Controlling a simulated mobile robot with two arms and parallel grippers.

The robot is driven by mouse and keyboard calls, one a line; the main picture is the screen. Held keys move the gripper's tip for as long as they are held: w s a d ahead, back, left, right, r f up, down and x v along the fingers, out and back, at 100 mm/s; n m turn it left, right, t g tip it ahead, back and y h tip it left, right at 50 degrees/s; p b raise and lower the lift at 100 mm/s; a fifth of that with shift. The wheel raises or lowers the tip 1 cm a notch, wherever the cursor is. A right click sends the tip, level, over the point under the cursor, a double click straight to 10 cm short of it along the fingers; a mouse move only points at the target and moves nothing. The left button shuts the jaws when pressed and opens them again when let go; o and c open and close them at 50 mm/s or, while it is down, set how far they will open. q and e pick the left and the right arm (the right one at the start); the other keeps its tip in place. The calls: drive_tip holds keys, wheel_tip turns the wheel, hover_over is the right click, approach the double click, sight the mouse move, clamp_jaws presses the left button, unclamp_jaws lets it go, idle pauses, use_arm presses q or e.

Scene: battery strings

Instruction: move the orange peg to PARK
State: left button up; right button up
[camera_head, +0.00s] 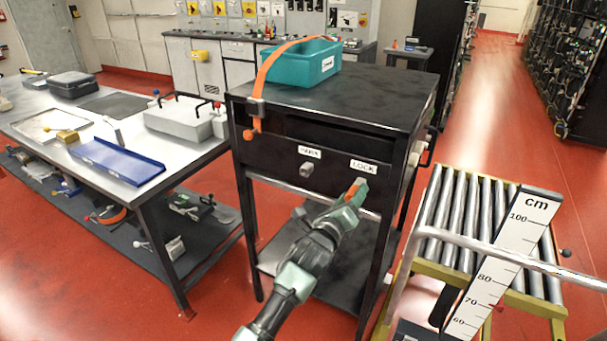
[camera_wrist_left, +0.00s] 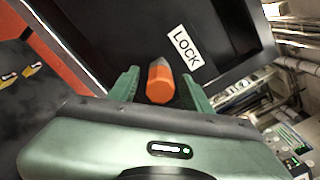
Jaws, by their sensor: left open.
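The orange peg (camera_head: 355,187) sits at the LOCK label (camera_head: 363,166) on the dark front panel of the black cabinet. In the left wrist view the peg (camera_wrist_left: 159,86) points toward the camera, near the LOCK label (camera_wrist_left: 186,48). My left gripper (camera_head: 350,194) is at the peg. Its green fingers (camera_wrist_left: 160,88) stand open on either side of the peg, with a visible gap at each side. The PARK label (camera_head: 309,151) is left of LOCK, with a grey stub (camera_head: 306,169) below it. My right gripper is not in view.
A teal bin (camera_head: 300,63) stands on the cabinet top (camera_head: 370,92). An orange strap (camera_head: 262,75) hangs over the cabinet's left front edge. A workbench (camera_head: 125,180) stands left. A roller stand (camera_head: 450,215) and cm scale (camera_head: 500,260) stand close on the right.

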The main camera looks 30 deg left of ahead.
use_arm(q)
clamp_jaws()
drive_tip(key=shift+s, duration=0.25)
drive_tip(key=shift+s+p, duration=0.35)
drive_tip(key=shift+p, duration=0.1)
drive_tip(key=shift+s+a+p, duration=0.1)
drive_tip(key=shift+s+p, duration=0.7)
drive_tip(key=shift+s, duration=0.55)
drive_tip(key=shift+s, duration=0.5)
drive_tip(key=shift+s+a+p, duration=0.1)
drive_tip(key=shift+s+p, duration=1.2)
drive_tip(key=shift+s, duration=1.15)
